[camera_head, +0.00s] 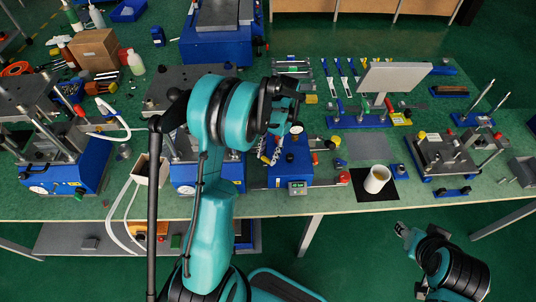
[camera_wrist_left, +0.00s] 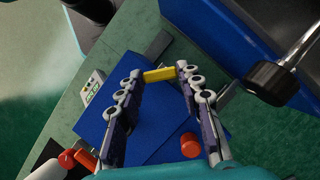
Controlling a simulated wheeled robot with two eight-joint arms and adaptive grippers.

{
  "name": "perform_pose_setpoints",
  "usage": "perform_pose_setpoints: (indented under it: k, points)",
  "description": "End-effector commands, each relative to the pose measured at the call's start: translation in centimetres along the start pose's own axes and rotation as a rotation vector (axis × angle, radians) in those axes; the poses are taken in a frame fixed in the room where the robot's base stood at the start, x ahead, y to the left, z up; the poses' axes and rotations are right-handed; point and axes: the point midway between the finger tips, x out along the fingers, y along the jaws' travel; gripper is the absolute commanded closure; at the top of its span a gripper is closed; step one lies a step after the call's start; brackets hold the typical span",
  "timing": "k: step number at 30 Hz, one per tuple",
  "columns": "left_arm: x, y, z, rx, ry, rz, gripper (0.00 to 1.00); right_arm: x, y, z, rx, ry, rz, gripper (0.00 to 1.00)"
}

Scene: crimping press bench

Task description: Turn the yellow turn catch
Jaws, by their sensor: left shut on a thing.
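The yellow turn catch (camera_wrist_left: 160,74) shows in the left wrist view as a short yellow bar above a blue base plate (camera_wrist_left: 152,125). My left gripper (camera_wrist_left: 159,71) has a fingertip at each end of the bar and is shut on it. In the head view my left gripper (camera_head: 269,150) reaches down over the blue press unit (camera_head: 292,172) in the middle of the bench, and I cannot make out the catch there. My right gripper (camera_head: 403,231) is low at the right, off the bench's front edge and away from the catch; its jaws are too small to read.
A red cylinder (camera_wrist_left: 190,145) lies close to my left fingers. A black-knobbed lever (camera_wrist_left: 268,80) stands to their right. On the bench, a white cup (camera_head: 376,180) stands on a black mat right of the press unit, and a grey panel (camera_head: 394,77) stands behind.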

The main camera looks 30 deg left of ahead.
Motion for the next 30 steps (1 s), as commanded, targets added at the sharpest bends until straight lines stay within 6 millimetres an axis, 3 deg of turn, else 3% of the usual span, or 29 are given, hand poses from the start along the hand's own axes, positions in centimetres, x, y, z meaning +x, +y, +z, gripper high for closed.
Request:
perform_pose_setpoints:
  k: [17,18,20,30]
  points:
    - [0.01,-0.02,-0.06,-0.034,0.001,0.014,0.93,0.05,0.0,0.03,0.0,0.0,0.0,0.6]
    - [0.0,-0.02,-0.06,-0.034,0.001,0.014,0.62,0.05,0.0,0.03,0.0,0.0,0.0,0.6]
    - [0.0,-0.02,-0.06,-0.033,0.001,0.014,0.46,0.05,0.0,0.03,0.0,0.0,0.0,0.6]
    - [-0.16,-0.02,0.02,-0.033,0.001,0.014,0.43,0.05,-0.01,0.03,0.0,0.0,0.0,0.6]
